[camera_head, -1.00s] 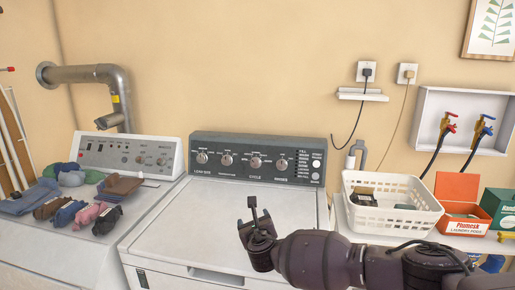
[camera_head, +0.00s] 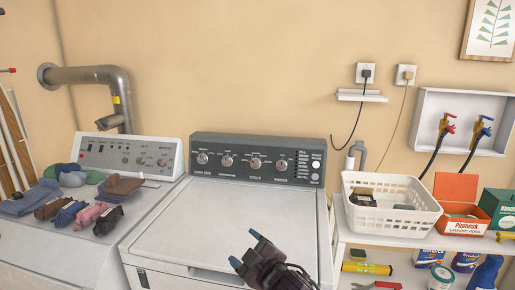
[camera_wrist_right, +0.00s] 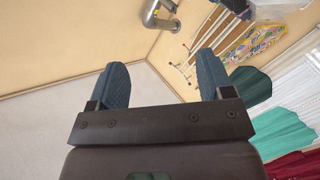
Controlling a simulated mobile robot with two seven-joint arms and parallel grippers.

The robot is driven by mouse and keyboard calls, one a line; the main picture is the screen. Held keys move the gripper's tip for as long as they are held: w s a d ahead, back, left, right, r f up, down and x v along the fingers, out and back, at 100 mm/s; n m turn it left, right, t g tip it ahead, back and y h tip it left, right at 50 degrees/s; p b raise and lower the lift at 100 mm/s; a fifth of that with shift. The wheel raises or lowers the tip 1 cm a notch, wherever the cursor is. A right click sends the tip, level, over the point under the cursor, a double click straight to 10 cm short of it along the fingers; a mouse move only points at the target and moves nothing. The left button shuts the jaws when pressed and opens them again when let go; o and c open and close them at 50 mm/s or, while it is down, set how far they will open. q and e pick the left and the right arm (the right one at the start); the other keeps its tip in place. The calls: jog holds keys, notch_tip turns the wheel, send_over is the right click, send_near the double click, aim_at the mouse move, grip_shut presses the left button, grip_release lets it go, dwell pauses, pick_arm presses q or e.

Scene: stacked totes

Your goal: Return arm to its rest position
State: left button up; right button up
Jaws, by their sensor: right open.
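My right gripper (camera_head: 249,252) is low in the head view, in front of the white washer (camera_head: 230,210). Its two blue-grey fingertips are spread and nothing is between them. In the right wrist view the open fingers (camera_wrist_right: 163,88) also stand apart and empty, with the wall and ceiling-like surfaces behind them. Most of my right arm is below the frame in the head view. My left gripper does not show in either view.
A white basket (camera_head: 395,220), an orange box (camera_head: 462,215) and a green box (camera_head: 497,205) stand on the shelf at right. Bottles and a yellow level (camera_head: 367,268) sit below. Folded clothes (camera_head: 85,200) lie on the left machine. The washer top is clear.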

jog(key=s+d+f+m+t+h, duration=0.1)
jog(key=s+d+f+m+h, duration=0.2)
jog(key=s+d+f+m, duration=0.5)
jog(key=s+d+f+m+h, duration=0.2)
jog(key=d+f+m+h, duration=0.1)
jog(key=d, duration=0.9)
jog(key=s+d+f+m+g+h, duration=0.1)
jog(key=s+d+f+h, duration=0.1)
jog(key=s+d+f, duration=0.3)
jog(key=s+d+f+m+g+h, duration=0.1)
jog(key=s+d+f, duration=0.4)
jog(key=s, duration=0.8)
notch_tip(320, 180, down, 3)
jog(key=shift+s+d+r+m+g+h, duration=0.1)
jog(key=shift+s+d+m+g+h, duration=0.1)
jog(key=shift+m+g+h, duration=0.4)
jog(key=shift+a, duration=0.15)
